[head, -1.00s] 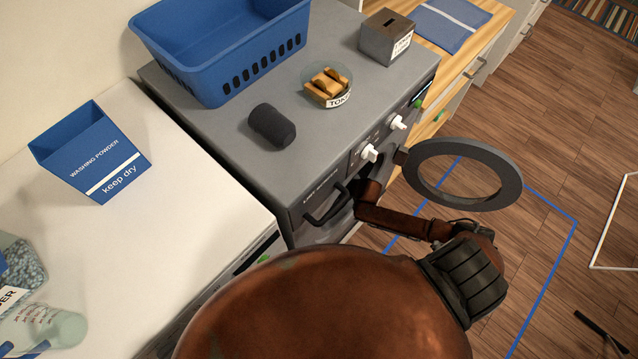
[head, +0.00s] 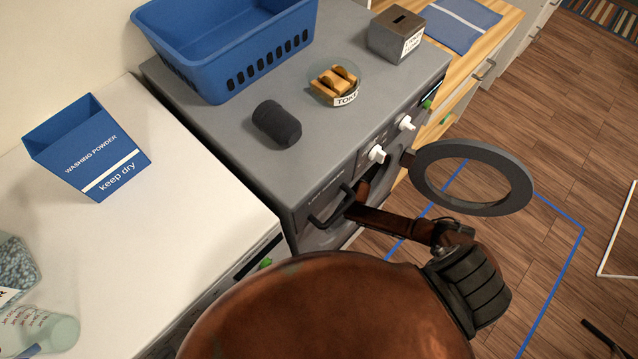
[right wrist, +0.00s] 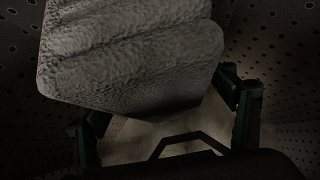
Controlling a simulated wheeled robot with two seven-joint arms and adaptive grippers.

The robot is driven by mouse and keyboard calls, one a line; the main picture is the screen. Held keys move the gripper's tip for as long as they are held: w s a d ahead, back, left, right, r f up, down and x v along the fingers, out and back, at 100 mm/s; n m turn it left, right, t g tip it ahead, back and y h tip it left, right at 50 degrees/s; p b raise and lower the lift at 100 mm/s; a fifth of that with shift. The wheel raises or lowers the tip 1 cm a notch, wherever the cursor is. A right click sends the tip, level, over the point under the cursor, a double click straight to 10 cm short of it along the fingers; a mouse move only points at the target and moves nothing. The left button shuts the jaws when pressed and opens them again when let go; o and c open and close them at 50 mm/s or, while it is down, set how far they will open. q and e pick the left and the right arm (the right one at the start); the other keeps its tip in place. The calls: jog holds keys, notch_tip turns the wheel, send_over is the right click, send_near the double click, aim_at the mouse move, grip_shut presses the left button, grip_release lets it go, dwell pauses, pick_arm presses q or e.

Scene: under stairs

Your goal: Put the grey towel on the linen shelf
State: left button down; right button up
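A grey, rough-textured folded bundle that looks like the towel (right wrist: 130,60) fills the upper middle of the right wrist view, inside a dark drum with perforated walls. My right gripper (right wrist: 160,110) has its two fingers wide apart, with the lower end of the towel between or just beyond them. I cannot tell whether they touch it. In the head view my right arm reaches into the front of the grey washing machine (head: 215,135), and its gripper is hidden there. My left gripper is in no view. I see no linen shelf.
The machine's round door (head: 425,185) stands open beside my arm. On top are a blue basket (head: 215,70), a dark grey cylinder (head: 276,123), a token dish (head: 347,98) and a grey box (head: 396,35). A washing powder box (head: 85,150) stands on the white counter (head: 190,230).

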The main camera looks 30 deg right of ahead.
jog(key=c, duration=1.2)
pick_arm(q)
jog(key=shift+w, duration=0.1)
